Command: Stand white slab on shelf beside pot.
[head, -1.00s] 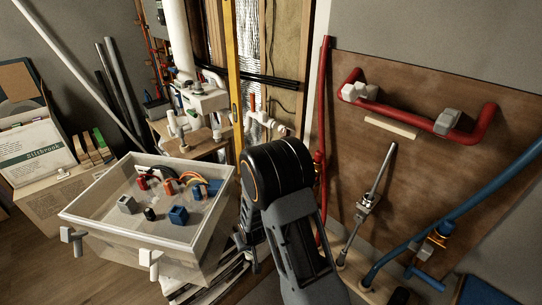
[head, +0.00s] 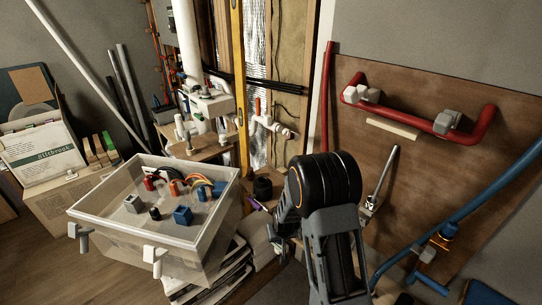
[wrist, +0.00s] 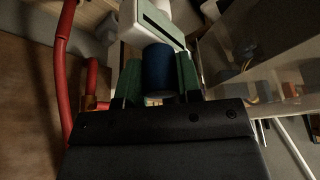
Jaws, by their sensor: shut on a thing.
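In the wrist view, my gripper (wrist: 158,62) has its two green fingers on either side of a blue cylinder (wrist: 158,70) and is shut on it. A white slab-like piece with a dark slot (wrist: 150,22) lies just beyond the fingertips; I cannot tell whether it is joined to the cylinder. In the head view, my gripper (head: 282,238) is mostly hidden by my arm, and its load cannot be made out. A dark round pot (head: 262,187) stands on a low wooden shelf (head: 250,172), left of my wrist.
A clear-sided bin (head: 207,248) with coloured parts stands left of my gripper, on stacked material. White pipe fittings (head: 265,123) rise behind the pot. A brown board (head: 425,160) with a red pipe (head: 410,118) and a blue pipe (head: 480,210) fills the right side.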

